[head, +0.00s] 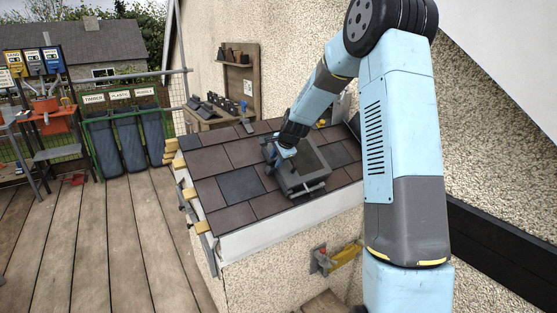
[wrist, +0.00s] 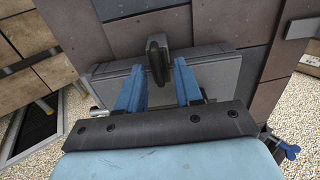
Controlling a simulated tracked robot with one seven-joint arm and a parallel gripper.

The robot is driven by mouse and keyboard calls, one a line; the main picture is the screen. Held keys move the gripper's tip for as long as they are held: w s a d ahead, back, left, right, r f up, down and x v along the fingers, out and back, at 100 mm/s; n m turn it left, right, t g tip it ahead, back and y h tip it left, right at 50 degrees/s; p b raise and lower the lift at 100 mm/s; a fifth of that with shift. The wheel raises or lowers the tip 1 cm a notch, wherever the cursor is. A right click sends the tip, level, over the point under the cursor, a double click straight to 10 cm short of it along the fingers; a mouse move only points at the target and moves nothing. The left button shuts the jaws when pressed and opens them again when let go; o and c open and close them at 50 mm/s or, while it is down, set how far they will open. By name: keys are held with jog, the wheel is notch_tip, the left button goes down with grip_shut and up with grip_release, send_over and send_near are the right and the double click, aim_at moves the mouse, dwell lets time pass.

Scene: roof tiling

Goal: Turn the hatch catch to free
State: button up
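The hatch (head: 313,161) is a grey raised box with a lid, set among the roof tiles. In the wrist view the hatch (wrist: 222,72) lies under my fingers. The hatch catch (wrist: 156,56) is a dark upright tab at the hatch's far edge. My gripper (wrist: 159,66) is open, its two blue fingers spread with the catch showing in the gap between their tips. I cannot tell whether either finger touches it. In the head view my gripper (head: 286,153) is low over the left side of the hatch, and the catch is hidden or too small to make out.
Brown and dark slate tiles (head: 240,185) surround the hatch on the low roof. A pebbledash wall (head: 300,35) rises behind. Timber battens or brackets (head: 187,193) line the left eave. A yellow-handled tool (head: 345,256) hangs on the front wall. The decking (head: 110,240) at left is clear.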

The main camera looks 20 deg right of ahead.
jog(key=shift+c, duration=0.4)
grip_shut()
jog(key=shift+w+r+n, duration=0.1)
jog(key=shift+w+n, duration=0.05)
jog(key=shift+n, duration=1.65)
jog(key=n, duration=0.5)
jog(key=shift+w+a+r, duration=0.1)
jog(key=n, duration=0.5)
jog(key=shift+a, duration=0.15)
jog(key=shift+n, duration=2.2)
